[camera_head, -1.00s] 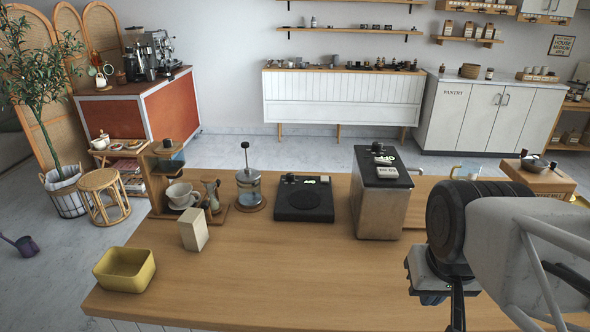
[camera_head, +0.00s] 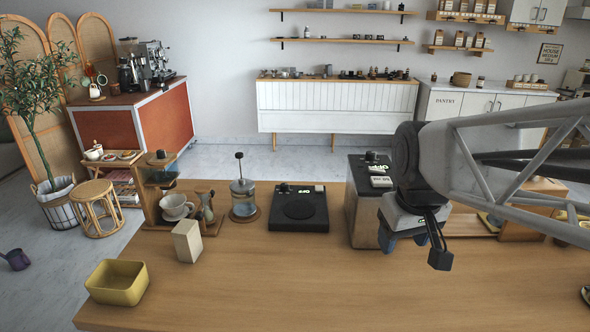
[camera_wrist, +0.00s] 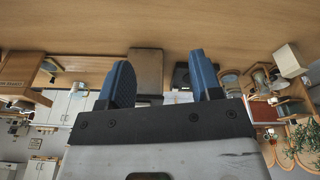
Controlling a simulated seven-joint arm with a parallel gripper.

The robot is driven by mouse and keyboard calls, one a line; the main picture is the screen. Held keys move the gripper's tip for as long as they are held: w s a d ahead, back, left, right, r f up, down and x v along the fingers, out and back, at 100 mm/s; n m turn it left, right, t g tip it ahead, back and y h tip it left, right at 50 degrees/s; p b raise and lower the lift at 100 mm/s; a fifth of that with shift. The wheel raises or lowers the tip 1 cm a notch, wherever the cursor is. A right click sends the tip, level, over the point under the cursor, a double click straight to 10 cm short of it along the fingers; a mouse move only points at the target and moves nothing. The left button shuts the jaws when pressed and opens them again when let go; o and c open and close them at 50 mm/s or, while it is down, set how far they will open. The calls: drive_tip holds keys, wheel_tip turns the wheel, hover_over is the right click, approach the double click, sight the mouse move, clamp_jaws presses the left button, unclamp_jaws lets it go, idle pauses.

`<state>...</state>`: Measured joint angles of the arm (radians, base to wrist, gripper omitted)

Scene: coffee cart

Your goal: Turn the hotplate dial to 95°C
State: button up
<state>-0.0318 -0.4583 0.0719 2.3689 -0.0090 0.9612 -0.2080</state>
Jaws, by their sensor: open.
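The hotplate (camera_head: 287,221) is a flat black square unit with a round dark plate, on the wooden counter just left of the steel box. A small black dial (camera_head: 283,188) stands at its back left, beside a small lit display (camera_head: 304,191) that seems to read OFF. The dial's pointer angle is too small to tell. My gripper (camera_head: 404,241) has blue fingers, is open and empty, and hangs by the right front of the steel box, right of the hotplate. In the wrist view the hotplate (camera_wrist: 181,76) shows partly behind one finger.
The steel box (camera_head: 361,215) has a black top with its own knob (camera_head: 371,156) and display, between the hotplate and my gripper. A French press (camera_head: 243,198) stands left of the hotplate. A cream block (camera_head: 187,241) and yellow bin (camera_head: 117,283) are further left. The counter front is clear.

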drive_tip(key=w+a+r+n, duration=0.1)
drive_tip(key=w+a+n, duration=0.1)
drive_tip(key=w, duration=0.6)
drive_tip(key=w+a+r+n, duration=0.1)
drive_tip(key=w+a+n, duration=0.15)
drive_tip(key=w, duration=0.55)
drive_tip(key=n+g, duration=0.2)
drive_tip(key=n, duration=1.1)
hover_over(285, 184)
drive_tip(key=f, duration=1.7)
drive_tip(key=shift+s+d+f, duration=0.2)
drive_tip(key=shift+s+f, duration=0.05)
drive_tip(key=shift+w+a+f, duration=0.2)
drive_tip(key=shift+w, duration=0.05)
drive_tip(key=shift+f, duration=0.15)
drive_tip(key=shift+f, duration=3.8)
drive_tip(key=c, duration=0.9)
